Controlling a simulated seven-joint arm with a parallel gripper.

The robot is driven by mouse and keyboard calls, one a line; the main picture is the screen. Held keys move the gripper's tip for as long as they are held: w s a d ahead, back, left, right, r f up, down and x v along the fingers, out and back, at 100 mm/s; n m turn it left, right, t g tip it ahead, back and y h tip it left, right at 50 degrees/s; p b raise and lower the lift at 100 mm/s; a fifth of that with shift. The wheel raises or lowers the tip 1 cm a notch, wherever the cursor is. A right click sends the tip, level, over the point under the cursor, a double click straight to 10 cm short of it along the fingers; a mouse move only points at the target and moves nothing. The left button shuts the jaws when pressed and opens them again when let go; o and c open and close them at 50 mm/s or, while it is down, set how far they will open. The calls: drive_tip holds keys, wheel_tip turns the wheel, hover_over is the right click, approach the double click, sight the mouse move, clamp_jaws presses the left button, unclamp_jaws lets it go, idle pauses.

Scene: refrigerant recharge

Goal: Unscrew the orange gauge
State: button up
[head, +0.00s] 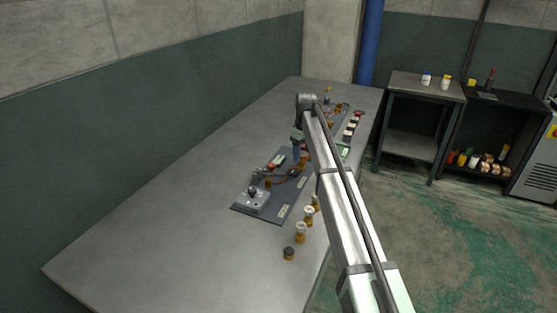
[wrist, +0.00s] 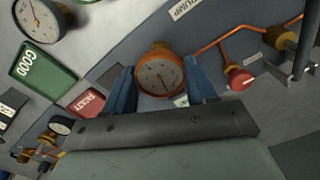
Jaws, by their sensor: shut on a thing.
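The orange gauge (wrist: 158,72), with a round pale dial and an orange rim, sits between my two blue fingers in the wrist view. My gripper (wrist: 162,82) is shut on it, one finger at each side. In the head view my gripper (head: 297,148) is low over the dark panel (head: 262,213) on the table, and the arm hides part of that area.
A red knob (wrist: 240,79) on copper piping is to the right of the gauge. A green GOOD tray (wrist: 41,66) and a red TEST tray (wrist: 88,101) are to the left. Several small jars (head: 301,232) line the table's near right edge. The left tabletop is clear.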

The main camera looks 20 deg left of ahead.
drive_tip(key=shift+n, duration=1.9)
drive_tip(key=n, duration=0.2)
drive_tip(key=shift+n, duration=0.3)
drive_tip(key=shift+r, duration=0.2)
drive_tip(key=shift+r, duration=2.3)
drive_tip(key=shift+d, duration=0.1)
